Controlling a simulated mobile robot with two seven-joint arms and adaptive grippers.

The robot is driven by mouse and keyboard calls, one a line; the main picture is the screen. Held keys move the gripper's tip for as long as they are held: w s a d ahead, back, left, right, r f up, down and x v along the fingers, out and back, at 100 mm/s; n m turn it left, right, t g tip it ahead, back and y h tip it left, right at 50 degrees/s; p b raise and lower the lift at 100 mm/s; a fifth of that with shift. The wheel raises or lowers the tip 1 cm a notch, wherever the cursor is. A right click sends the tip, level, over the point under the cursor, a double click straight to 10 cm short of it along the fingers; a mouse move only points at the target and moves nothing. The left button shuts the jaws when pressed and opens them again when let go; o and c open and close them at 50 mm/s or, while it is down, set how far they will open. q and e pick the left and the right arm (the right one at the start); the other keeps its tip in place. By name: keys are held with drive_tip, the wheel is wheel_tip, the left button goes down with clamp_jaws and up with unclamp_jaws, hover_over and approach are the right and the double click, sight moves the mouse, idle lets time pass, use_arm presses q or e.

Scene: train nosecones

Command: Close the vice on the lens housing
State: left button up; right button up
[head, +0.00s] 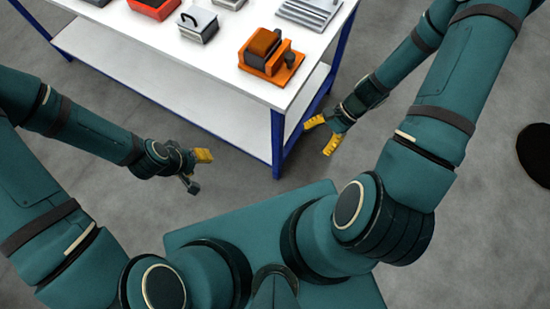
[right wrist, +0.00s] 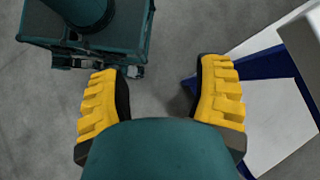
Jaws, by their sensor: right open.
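An orange vice (head: 287,75) stands on the white table top near its front right corner. A brownish-orange block (head: 263,42) shows at its top, with dark grey parts beside it. I cannot tell whether this block is the lens housing or part of the vice. My right gripper (head: 318,138) is open and empty, below table-top height and right of the table's corner leg. Its yellow fingers are wide apart in the right wrist view (right wrist: 158,70). My left gripper (head: 198,171) hangs in front of the table, apart from everything, its fingers apart and empty.
The table (head: 150,42) has blue legs (head: 278,145) and a white lower shelf (head: 180,88). A grey-white box with a dark handle (head: 198,27), a red tray (head: 153,9) and a ridged grey plate (head: 308,13) stand on top. Grey floor is clear around the table; a black disc (head: 535,152) lies right.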

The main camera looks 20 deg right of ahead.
drive_tip(key=w+a+f+n+t+h+b, duration=0.2)
drive_tip(key=w+a+f+n+h+b, duration=0.1)
drive_tip(key=a+f+n+b, duration=0.6)
drive_tip(key=a+f+n+h, duration=0.1)
drive_tip(key=a+f+n, duration=0.1)
drive_tip(key=a, duration=0.1)
drive_tip(key=shift+f+n+h, duration=0.25)
drive_tip(key=shift+n+h, duration=0.05)
drive_tip(key=shift+n, duration=0.1)
